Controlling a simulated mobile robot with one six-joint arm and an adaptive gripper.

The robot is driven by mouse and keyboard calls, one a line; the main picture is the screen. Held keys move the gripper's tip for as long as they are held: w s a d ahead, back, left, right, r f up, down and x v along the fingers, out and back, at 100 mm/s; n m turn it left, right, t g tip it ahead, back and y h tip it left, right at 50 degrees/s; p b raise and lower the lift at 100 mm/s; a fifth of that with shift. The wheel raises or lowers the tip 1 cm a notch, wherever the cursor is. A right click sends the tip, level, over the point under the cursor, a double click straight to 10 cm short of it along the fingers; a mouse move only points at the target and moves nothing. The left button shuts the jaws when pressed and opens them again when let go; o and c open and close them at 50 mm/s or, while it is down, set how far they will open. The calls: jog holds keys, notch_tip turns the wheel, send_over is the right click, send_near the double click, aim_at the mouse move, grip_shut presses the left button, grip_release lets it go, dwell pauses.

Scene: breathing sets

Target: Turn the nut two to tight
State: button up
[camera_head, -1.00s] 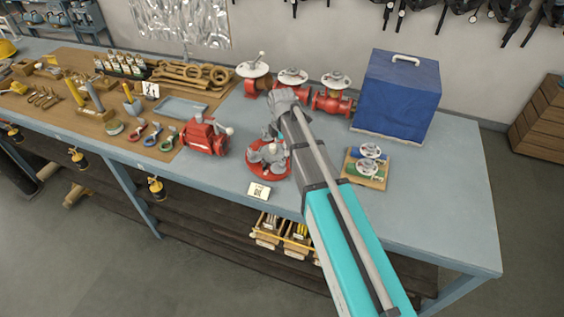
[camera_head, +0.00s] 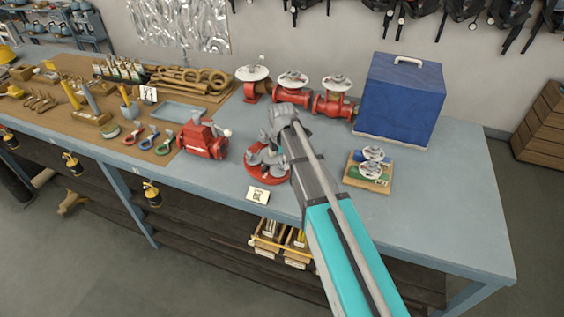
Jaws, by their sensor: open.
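A round red flange (camera_head: 262,177) with grey parts on top stands near the front edge of the bench, behind a small white sign (camera_head: 257,194). The nuts on it are too small to tell apart, and I cannot make out which is nut two. My gripper (camera_head: 265,150) is over the flange, with its fingers pointing down, open. The arm covers the right side of the flange. Whether the fingers touch a nut cannot be told.
A red pump-like block (camera_head: 205,141) stands left of the flange. Several red valves with handwheels (camera_head: 331,103) stand behind. A blue box (camera_head: 404,100) is at the back right, and a wooden board with small valves (camera_head: 369,170) lies right. The bench's right end is clear.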

jog(key=c, duration=1.2)
jog(key=shift+o, duration=0.2)
